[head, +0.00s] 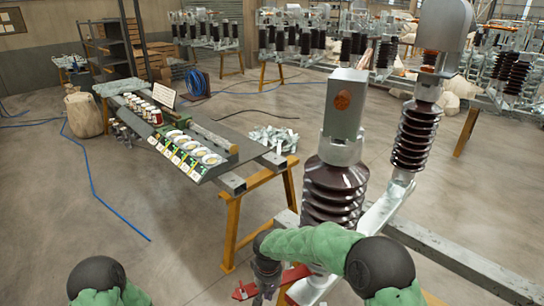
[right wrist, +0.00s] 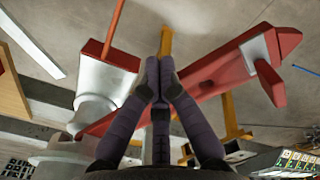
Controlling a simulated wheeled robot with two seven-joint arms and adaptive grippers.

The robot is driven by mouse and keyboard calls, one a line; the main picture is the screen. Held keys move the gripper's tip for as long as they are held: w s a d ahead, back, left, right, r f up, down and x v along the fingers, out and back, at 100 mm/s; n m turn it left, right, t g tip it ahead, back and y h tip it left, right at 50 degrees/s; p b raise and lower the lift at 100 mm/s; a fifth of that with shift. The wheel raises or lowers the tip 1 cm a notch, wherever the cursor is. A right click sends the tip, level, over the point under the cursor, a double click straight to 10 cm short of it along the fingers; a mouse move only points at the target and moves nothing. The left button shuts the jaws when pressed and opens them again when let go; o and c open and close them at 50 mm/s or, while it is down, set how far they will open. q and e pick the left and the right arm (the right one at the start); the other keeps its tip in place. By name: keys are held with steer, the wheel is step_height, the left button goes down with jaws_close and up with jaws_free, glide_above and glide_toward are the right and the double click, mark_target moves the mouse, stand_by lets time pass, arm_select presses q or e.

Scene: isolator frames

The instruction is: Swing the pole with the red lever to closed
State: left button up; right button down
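The near pole has a dark brown ribbed insulator (head: 333,190) with a grey metal head (head: 345,105). The red lever (head: 247,291) shows low at its foot, partly hidden by my right arm. In the right wrist view the red lever (right wrist: 215,82) runs diagonally behind my fingers, with a silver piece near its far end. My right gripper (head: 266,278) is down beside the lever. In the wrist view its fingertips (right wrist: 160,68) are together, with nothing clearly held; contact with the lever cannot be told. My left gripper is out of view; only its arm shows at lower left.
A second brown insulator (head: 417,135) stands behind on the same steel frame (head: 455,255). A workbench (head: 240,125) with meters and loose metal parts stands left of the pole on a yellow trestle (head: 233,225). The floor at lower left is clear, apart from a blue cable (head: 90,175).

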steer(key=shift+w+a, duration=0.25)
steer(key=shift+w, duration=0.25)
steer(key=shift+w+a+p, duration=0.15)
steer(key=shift+w+a, duration=0.15)
steer(key=shift+w, duration=0.4)
steer(key=shift+w+a+p, duration=0.15)
steer(key=shift+w+a, duration=0.1)
steer(key=shift+w, duration=0.45)
steer(key=shift+w, duration=0.15)
steer(key=shift+w+a+p, duration=0.15)
steer(key=shift+w, duration=0.55)
steer(key=shift+w+a+p, duration=0.15)
steer(key=shift+w, duration=0.5)
